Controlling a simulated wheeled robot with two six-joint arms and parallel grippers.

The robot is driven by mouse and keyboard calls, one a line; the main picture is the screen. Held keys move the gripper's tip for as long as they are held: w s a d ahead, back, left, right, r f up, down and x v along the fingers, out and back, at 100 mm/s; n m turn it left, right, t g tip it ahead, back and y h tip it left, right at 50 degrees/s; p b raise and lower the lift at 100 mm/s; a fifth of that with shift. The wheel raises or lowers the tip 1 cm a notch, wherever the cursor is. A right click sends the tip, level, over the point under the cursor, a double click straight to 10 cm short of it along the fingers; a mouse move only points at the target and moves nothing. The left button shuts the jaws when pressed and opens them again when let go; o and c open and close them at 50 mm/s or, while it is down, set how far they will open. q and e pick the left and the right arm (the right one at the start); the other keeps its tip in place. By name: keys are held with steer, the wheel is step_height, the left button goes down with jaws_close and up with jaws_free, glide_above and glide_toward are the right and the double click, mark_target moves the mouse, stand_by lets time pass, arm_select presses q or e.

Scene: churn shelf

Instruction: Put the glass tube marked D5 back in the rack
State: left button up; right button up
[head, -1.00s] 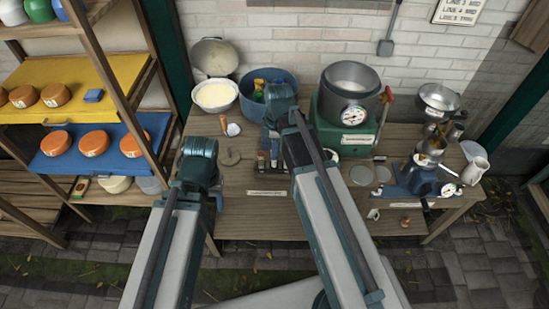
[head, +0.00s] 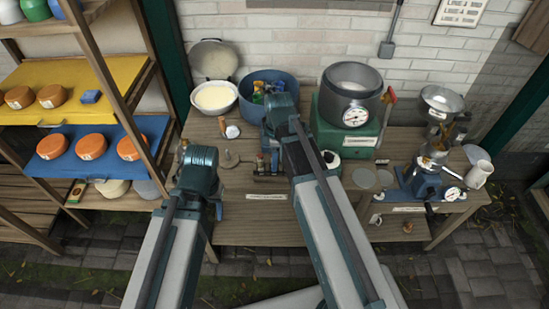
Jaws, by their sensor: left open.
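A small rack (head: 268,178) with several thin upright tubes stands on the wooden table, in front of the blue tub and partly behind my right arm. Their marks are too small to read, so I cannot pick out the tube D5. My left gripper (head: 217,208) is open at the table's left front edge, left of the rack and apart from it, and partly hidden by its wrist. My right gripper (head: 282,165) is close beside the rack on its right, mostly hidden by its own arm; I cannot tell its jaws.
A blue tub (head: 249,101), a white bowl (head: 214,110) and a green machine with a steel pot (head: 351,75) stand at the back. A blue device (head: 428,182) and a white jug (head: 478,174) are at the right. Shelves with orange cheeses (head: 52,147) flank the left.

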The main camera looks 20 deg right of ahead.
step_height(320, 180, up, 12)
steer(key=p, duration=1.2)
steer(key=s+a+m+h, duration=0.1)
steer(key=s+a+m, duration=0.9)
steer(key=s, duration=0.4)
steer(key=shift+s+a+r+m+h, duration=0.2)
steer(key=shift+a+m+h, duration=0.15)
steer(key=shift+m, duration=0.25)
